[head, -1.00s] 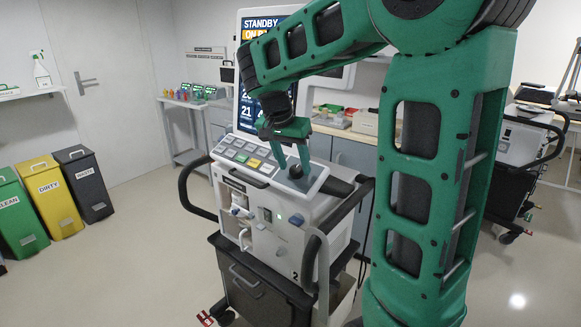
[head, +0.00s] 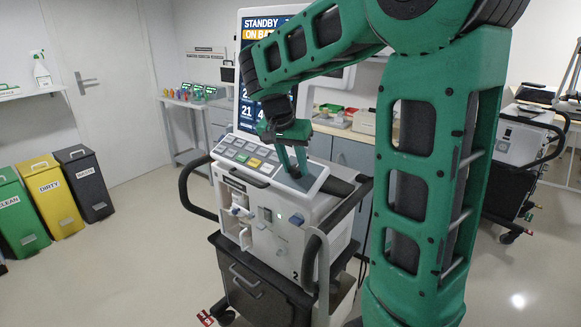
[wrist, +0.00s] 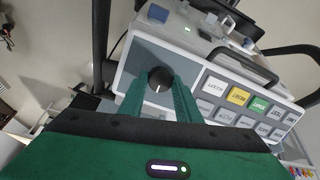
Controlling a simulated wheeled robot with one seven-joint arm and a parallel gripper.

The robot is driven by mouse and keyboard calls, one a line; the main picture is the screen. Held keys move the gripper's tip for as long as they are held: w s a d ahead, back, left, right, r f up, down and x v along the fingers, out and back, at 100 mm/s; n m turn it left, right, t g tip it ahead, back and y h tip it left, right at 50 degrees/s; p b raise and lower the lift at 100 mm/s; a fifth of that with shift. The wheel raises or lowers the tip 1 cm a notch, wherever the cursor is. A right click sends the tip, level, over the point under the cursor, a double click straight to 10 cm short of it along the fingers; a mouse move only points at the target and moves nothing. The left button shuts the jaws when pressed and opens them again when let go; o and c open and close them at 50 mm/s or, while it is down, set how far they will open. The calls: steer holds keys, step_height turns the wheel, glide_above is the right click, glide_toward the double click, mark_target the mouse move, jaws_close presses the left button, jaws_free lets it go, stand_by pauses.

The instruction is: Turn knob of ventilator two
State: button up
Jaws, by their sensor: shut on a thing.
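Ventilator two (head: 268,226) is a white unit on a dark cart, marked "2" on its front. Its screen (head: 250,92) reads "STANDBY ON BAT", partly hidden by my arm. The black round knob (wrist: 159,79) sits on the grey end of the sloped control panel, beside the labelled buttons, with a white pointer mark on it. My gripper (wrist: 159,92) reaches down onto the knob, one green finger on each side, and is shut on it. In the head view my gripper (head: 293,168) is at the right end of the panel, and its fingers largely hide the knob.
Dark push handles (head: 190,188) stick out at the ventilator's sides. Another ventilator (head: 515,140) stands at the right. Green, yellow and dark bins (head: 50,195) stand at the left. A counter with trays (head: 340,120) is behind. The floor at left is clear.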

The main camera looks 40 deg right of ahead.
steer(key=n, duration=0.5)
steer(key=shift+w, duration=0.2)
steer(key=n, duration=0.5)
steer(key=shift+n+g+h, duration=0.3)
steer(key=shift+n+g, duration=0.1)
stand_by(0.3)
steer(key=o, duration=1.1)
steer(key=shift+c, duration=0.2)
steer(key=shift+r, duration=0.1)
steer(key=v, duration=1)
steer(key=shift+a+r, duration=0.2)
steer(key=shift+r, duration=0.05)
